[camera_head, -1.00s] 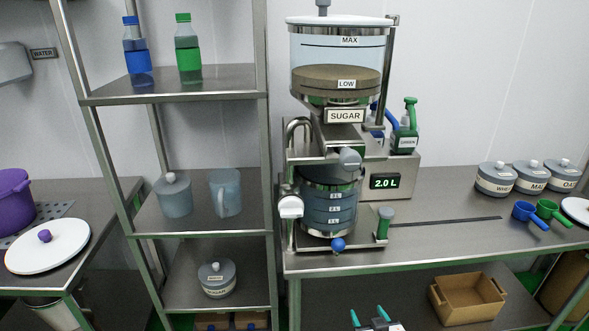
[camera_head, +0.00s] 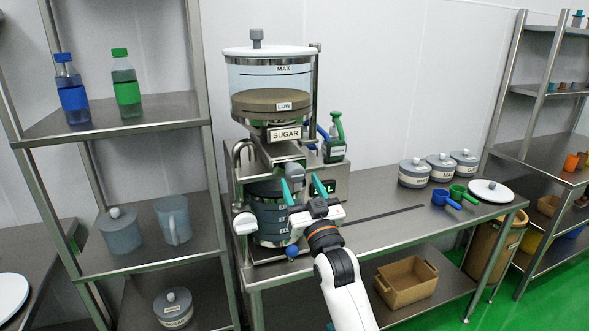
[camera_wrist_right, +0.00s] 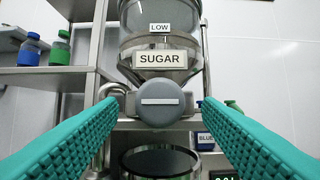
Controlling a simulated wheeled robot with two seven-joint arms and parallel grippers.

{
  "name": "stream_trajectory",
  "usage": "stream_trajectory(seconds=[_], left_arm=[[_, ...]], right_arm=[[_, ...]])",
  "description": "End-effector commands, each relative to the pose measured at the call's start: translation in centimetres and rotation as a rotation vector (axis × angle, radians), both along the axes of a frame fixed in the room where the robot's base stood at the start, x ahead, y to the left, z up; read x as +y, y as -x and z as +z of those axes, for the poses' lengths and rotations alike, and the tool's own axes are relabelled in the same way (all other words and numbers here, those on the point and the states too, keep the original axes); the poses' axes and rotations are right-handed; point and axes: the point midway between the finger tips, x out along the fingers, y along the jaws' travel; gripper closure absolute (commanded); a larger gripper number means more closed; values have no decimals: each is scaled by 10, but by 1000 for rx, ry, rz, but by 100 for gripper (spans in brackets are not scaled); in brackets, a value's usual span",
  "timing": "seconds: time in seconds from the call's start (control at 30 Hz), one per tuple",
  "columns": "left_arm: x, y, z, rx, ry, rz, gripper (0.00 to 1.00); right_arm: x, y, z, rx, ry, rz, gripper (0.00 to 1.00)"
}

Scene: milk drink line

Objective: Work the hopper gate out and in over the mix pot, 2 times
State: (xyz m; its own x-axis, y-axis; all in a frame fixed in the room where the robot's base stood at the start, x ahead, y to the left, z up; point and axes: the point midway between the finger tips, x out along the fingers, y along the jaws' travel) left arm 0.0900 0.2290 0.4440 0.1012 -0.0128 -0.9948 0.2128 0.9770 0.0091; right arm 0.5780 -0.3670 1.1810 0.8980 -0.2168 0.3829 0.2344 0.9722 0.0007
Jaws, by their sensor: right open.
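The sugar hopper (camera_head: 268,100) is a clear drum marked LOW and MAX, with brown sugar in it. Under its SUGAR label, the gate's round grey knob (camera_wrist_right: 160,104) with a pale bar faces me. The dark mix pot (camera_head: 262,190) stands below the gate, and its open top (camera_wrist_right: 160,162) shows in the wrist view. My right gripper (camera_head: 304,188) is open and empty in front of the machine. In the wrist view its teal fingers lie to either side of the knob, seemingly short of it. My arm partly covers the pot. My left gripper is out of view.
A steel shelf rack (camera_head: 110,128) with bottles, jugs and a jar stands close on the left. A green-capped bottle (camera_head: 334,140) is beside the hopper. Lidded jars (camera_head: 415,173) and blue and green scoops stand farther right on the table (camera_head: 400,220).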

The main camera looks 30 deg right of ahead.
Motion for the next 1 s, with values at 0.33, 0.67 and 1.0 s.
stream_trajectory(seconds=[0.33,0.67,1.0], left_arm=[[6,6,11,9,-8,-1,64],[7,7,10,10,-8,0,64],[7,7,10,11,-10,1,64]], right_arm=[[-9,-37,16,1,1,1,40],[-9,-39,16,1,1,1,44],[-9,-38,16,1,1,0,99]])
